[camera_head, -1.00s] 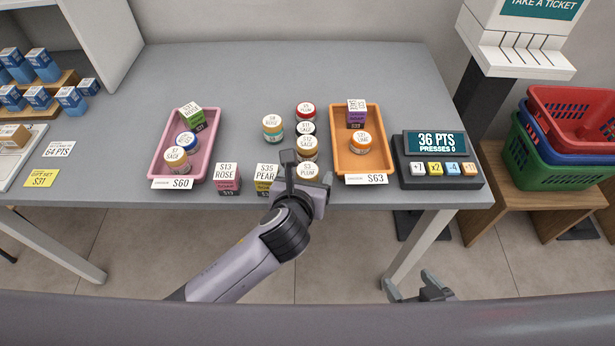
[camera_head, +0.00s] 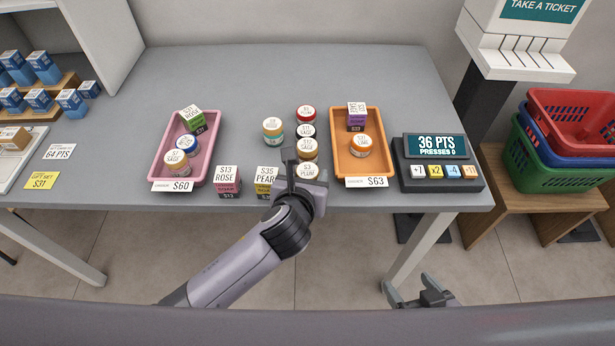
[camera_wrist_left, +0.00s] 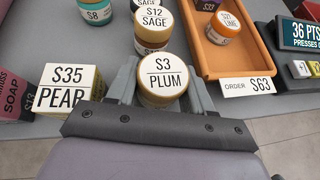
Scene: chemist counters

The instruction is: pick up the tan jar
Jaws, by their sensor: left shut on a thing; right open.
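A tan jar labelled S3 PLUM (camera_head: 308,171) stands at the near end of a row of jars on the grey counter. In the left wrist view the jar (camera_wrist_left: 162,78) sits between the two fingers of my left gripper (camera_wrist_left: 160,92), which is shut on it. My left gripper (camera_head: 299,172) also shows in the head view, where it hides part of the jar. I cannot tell whether the jar touches the counter. My right gripper (camera_head: 430,297) is open and empty, low in front of the counter.
A jar labelled S12 SAGE (camera_wrist_left: 152,24) is close behind the held jar. The S35 PEAR box (camera_wrist_left: 70,88) is left of my left gripper. The orange tray (camera_head: 374,170) is to the right, the pink tray (camera_head: 163,170) further left. The counter's back is clear.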

